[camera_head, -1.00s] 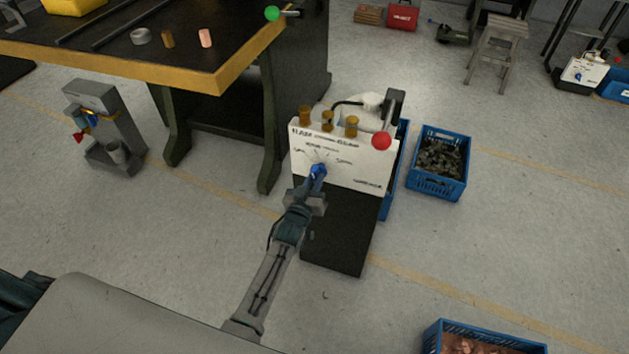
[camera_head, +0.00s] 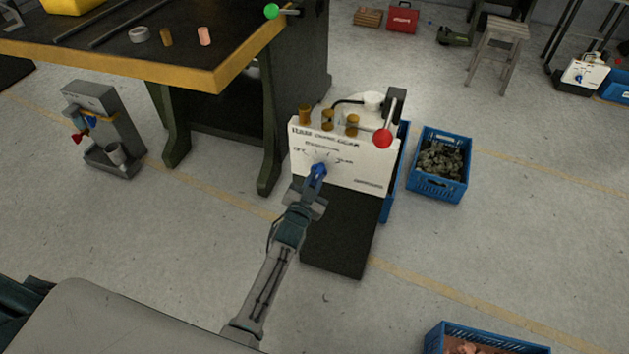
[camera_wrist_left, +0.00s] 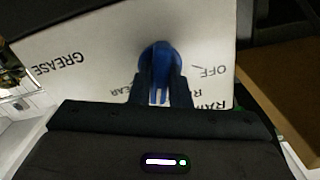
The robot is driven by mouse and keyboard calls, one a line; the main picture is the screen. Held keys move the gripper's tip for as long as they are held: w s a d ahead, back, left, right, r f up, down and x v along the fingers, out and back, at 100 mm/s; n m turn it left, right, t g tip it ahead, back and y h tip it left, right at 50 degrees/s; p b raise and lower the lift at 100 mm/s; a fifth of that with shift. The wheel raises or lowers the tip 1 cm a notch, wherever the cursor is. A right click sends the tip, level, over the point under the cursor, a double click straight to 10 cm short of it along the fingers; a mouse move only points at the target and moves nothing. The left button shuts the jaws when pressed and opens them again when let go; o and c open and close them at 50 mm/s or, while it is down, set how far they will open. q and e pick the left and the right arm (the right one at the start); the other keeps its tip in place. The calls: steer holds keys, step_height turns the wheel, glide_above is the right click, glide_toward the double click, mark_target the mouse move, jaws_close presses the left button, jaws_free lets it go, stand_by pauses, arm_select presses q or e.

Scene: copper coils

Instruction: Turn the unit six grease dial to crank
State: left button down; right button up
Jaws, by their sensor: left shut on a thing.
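The white unit (camera_head: 365,176) stands beside the workbench, with a blue dial (camera_head: 319,168) on its front panel. My left gripper (camera_head: 316,175) is shut on the dial. In the left wrist view the dial (camera_wrist_left: 160,72) sits between the two dark fingers (camera_wrist_left: 163,92). The panel (camera_wrist_left: 100,70) there carries printed words, with "GREASE" at the left and "OFF" at the right, seen upside down. Which mark the dial points at cannot be told. The unit's number is not readable. My right gripper is not in view.
A lever with a red ball (camera_head: 383,138) and several brass cylinders (camera_head: 327,118) are on the unit's top. A blue crate (camera_head: 438,190) stands to its right. The workbench (camera_head: 215,82) is at left.

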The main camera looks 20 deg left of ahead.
mark_target(315, 180)
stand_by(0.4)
arm_select(q)
steer(key=c, duration=1.4)
jaws_free()
steer(key=shift+o, duration=0.2)
